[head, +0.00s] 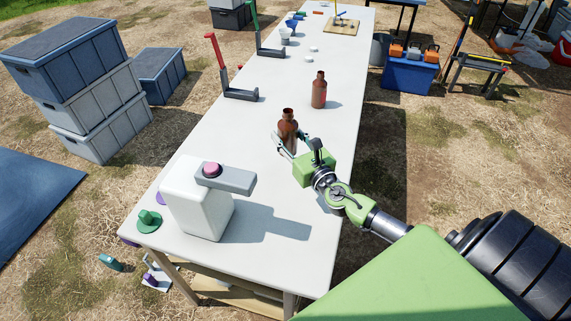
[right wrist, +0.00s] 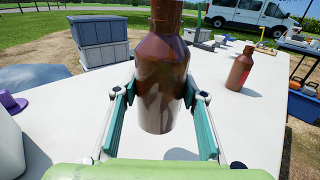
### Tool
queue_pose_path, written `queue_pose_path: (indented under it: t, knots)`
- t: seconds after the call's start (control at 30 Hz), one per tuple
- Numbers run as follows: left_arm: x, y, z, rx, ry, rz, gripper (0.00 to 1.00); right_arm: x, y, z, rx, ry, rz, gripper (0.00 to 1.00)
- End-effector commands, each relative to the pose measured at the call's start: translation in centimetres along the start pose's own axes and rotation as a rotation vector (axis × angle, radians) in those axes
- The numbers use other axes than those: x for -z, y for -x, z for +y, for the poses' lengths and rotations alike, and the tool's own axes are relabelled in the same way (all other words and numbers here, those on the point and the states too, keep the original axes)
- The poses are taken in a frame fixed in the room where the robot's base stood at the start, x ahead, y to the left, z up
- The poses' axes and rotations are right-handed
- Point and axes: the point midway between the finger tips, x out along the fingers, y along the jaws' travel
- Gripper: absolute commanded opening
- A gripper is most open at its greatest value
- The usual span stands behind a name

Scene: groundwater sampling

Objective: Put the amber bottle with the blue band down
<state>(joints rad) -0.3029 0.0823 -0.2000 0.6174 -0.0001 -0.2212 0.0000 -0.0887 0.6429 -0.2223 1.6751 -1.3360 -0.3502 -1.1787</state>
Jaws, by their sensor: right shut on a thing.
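My right gripper (head: 287,143) is shut on an amber bottle (head: 287,126) over the near half of the white table (head: 270,180). The bottle stands upright between the teal fingers of the right gripper (right wrist: 160,103) in the right wrist view, where the held bottle (right wrist: 160,75) shows its brown body. I cannot make out a blue band on it. I cannot tell whether its base touches the table. A second amber bottle (head: 319,92) with a reddish patch stands farther back; it also shows in the right wrist view (right wrist: 239,70). My left gripper is not in view.
A white box-shaped container (head: 195,205) with a pink cap and grey arm stands at the near left. A red-handled bracket (head: 240,94) and a green-handled bracket (head: 270,51) line the left edge. Small white discs (head: 308,57) lie farther back. The table's right-front area is clear.

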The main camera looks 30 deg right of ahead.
Motion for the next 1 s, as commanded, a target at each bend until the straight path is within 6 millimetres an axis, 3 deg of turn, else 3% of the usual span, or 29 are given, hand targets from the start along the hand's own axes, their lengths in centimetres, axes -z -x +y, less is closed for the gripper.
queue_pose_path:
  t: [0.03, 0.1, 0.5, 0.97, 1.0]
  knots:
    - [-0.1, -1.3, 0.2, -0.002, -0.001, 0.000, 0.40, 1.8, 0.0, 0.0, 0.001, 0.000, 0.002, 0.04]
    - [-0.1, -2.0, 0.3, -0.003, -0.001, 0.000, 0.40, 3.0, 0.0, 0.1, 0.000, 0.001, 0.001, 0.04]
    - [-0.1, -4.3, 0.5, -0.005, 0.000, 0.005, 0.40, 7.7, 0.0, 0.1, -0.001, 0.002, 0.000, 0.04]
    - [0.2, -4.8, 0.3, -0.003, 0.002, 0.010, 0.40, 8.5, 0.0, 0.1, -0.002, 0.000, -0.001, 0.04]
    - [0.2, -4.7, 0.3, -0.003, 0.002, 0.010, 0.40, 8.6, 0.1, 0.1, -0.003, 0.000, 0.001, 0.44]
